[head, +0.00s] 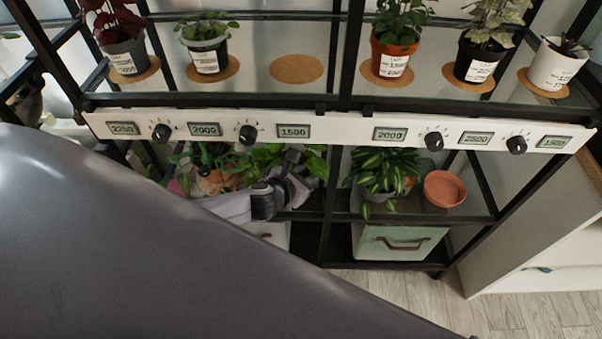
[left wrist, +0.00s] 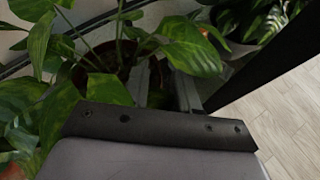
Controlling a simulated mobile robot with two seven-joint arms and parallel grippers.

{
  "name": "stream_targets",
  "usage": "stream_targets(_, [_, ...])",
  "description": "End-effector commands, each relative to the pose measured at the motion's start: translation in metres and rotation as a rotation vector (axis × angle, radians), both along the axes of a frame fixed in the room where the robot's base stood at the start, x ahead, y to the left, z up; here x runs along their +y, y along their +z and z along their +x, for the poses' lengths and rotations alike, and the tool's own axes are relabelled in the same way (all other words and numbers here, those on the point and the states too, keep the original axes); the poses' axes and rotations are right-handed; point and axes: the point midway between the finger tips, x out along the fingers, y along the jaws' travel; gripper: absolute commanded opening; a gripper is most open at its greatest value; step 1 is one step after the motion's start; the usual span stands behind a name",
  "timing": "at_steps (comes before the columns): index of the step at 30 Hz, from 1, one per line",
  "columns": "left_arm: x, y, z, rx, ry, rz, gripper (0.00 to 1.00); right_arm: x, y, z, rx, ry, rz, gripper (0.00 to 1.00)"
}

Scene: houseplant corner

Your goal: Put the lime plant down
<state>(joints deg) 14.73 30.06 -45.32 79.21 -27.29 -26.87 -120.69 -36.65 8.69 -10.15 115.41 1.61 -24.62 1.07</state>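A leafy green plant (head: 262,158), which may be the lime plant, is on the lower shelf, left of the middle post. In the left wrist view broad green leaves (left wrist: 190,55) hang over a dark reddish-brown pot (left wrist: 106,62). My left gripper (head: 292,162) is low among these leaves at the shelf. In the left wrist view its two fingers (left wrist: 163,84) stand apart beside the pot, with a dark green gap between them. I see no firm grip on the pot; leaves hide part of the contact. My right gripper is not in view.
A black shelf post (left wrist: 272,65) stands close to the right of my left gripper. Above, a bare cork mat (head: 297,69) lies between potted plants, over a white dial panel (head: 340,131).

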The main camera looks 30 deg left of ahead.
Motion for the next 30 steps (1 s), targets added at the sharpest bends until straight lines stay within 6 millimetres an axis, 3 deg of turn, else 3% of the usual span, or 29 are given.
stream_targets(5, [0.002,0.011,-0.009,0.002,-0.001,0.002,0.29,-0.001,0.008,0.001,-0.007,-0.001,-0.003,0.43])
stream_targets(21, [0.009,0.055,-0.086,0.001,-0.002,0.001,0.29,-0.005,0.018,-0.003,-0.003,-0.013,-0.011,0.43])
stream_targets(30, [0.009,0.064,-0.105,0.007,0.012,-0.027,0.29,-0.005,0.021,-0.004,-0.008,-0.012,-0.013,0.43])
